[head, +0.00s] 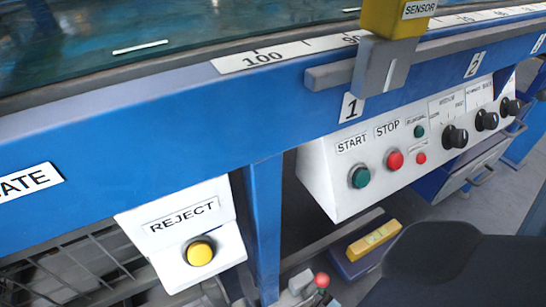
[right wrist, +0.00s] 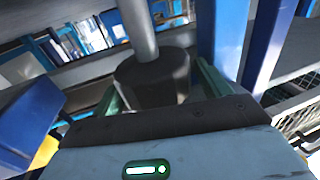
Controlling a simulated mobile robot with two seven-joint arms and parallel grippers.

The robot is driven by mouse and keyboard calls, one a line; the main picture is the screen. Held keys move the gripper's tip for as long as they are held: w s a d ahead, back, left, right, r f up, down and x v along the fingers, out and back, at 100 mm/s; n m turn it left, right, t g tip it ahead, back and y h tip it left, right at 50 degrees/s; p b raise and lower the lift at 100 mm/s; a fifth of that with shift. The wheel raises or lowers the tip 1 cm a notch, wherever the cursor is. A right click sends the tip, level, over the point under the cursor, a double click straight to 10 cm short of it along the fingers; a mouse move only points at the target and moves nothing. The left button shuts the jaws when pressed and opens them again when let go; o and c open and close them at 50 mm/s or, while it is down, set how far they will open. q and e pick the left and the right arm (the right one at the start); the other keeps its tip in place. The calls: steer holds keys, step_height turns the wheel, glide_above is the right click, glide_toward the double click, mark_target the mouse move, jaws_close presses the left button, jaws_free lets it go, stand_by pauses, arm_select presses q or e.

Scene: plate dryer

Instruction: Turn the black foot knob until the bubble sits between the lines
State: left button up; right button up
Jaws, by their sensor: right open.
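The black foot knob (right wrist: 152,80) is in the upper middle of the right wrist view, under a grey rod (right wrist: 138,25). My right gripper (right wrist: 160,88) is open, with a green finger on either side of the knob. I cannot tell whether either finger touches it. In the head view, a yellow spirit level (head: 374,240) with a pale green vial lies on a blue surface low under the machine. The bubble and lines are too small to read. The knob is not visible in the head view. My left gripper is in neither view.
A white panel (head: 330,185) with START and STOP buttons and black dials juts out above the level. A REJECT box (head: 160,262) with a yellow button is at left. A small red ball-topped lever (head: 321,281) is left of the level. Blue posts (right wrist: 268,45) stand right of the knob.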

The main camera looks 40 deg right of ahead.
steer(key=shift+w, duration=0.1)
steer(key=c, duration=1)
steer(key=shift+n+y, duration=0.8)
steer(key=shift+y, duration=0.3)
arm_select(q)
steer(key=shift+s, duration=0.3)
arm_select(e)
steer(key=shift+a+n+g+y, duration=0.2)
steer(key=shift+n+y, duration=0.2)
steer(key=shift+y, duration=0.3)
steer(key=shift+a+n+g+y, duration=0.1)
steer(key=shift+n+g+y, duration=0.1)
steer(key=shift+n+y, duration=0.35)
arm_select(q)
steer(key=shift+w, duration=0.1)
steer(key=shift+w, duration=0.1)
arm_select(e)
steer(key=o, duration=1)
steer(key=shift+a+m+h, duration=0.1)
steer(key=shift+m+h, duration=0.25)
steer(key=shift+m, duration=0.1)
